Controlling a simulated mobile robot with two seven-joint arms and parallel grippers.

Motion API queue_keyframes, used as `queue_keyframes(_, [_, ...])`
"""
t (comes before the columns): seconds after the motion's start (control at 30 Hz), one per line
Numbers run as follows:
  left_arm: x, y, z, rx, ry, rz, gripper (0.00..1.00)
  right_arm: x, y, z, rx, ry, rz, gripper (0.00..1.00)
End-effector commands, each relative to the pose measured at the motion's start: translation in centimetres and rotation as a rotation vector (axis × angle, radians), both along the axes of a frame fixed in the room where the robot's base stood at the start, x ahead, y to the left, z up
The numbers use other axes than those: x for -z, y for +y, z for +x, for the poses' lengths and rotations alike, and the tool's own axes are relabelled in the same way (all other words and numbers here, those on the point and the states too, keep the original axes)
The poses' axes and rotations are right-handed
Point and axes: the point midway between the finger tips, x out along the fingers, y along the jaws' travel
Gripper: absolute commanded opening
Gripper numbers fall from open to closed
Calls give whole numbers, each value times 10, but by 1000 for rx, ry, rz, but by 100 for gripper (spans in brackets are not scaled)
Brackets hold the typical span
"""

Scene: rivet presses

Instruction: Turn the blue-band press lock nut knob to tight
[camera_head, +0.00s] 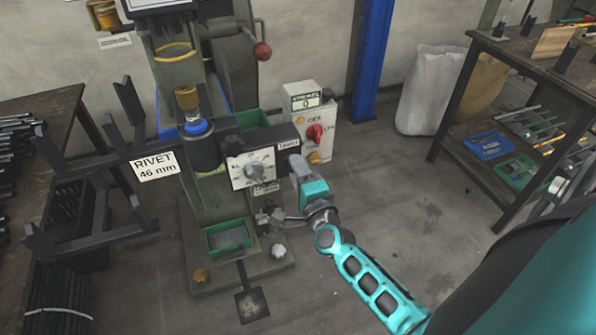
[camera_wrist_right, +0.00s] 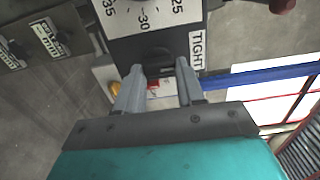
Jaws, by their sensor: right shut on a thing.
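The press (camera_head: 205,150) with the blue band (camera_head: 196,127) stands left of centre in the head view. Its white dial plate (camera_head: 250,168) has a grey pointer knob and also shows at the top of the wrist view (camera_wrist_right: 148,14). A TIGHT label (camera_wrist_right: 196,50) is on the dark block beside my right fingers. My right gripper (camera_head: 295,162) is at the right end of this block. In the wrist view my right gripper (camera_wrist_right: 158,70) is closed around a dark part, the lock nut knob, mostly hidden between the fingers. My left gripper is not in view.
A grey switch box (camera_head: 312,118) with a red knob stands just behind my right gripper. A RIVET 46 mm sign (camera_head: 155,167) hangs on a dark rack at left. A green tray (camera_head: 229,237) sits low on the press. A workbench (camera_head: 490,175) is at right, with open floor between.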

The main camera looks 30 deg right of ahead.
Motion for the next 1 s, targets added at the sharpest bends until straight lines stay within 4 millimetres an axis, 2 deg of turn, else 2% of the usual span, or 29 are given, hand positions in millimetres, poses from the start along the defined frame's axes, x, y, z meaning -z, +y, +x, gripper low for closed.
queue_keyframes(0.37, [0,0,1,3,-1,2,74,1,1,0,-1,0,11,8])
queue_keyframes(0.4, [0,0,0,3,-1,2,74,1,1,0,-1,0,11,40])
queue_keyframes(0.6, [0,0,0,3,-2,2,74,1,0,0,-1,0,9,59])
queue_keyframes(0.67, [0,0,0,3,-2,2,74,0,0,0,-1,0,8,64])
queue_keyframes(1.0, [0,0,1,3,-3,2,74,1,2,-7,-1,1,6,64])
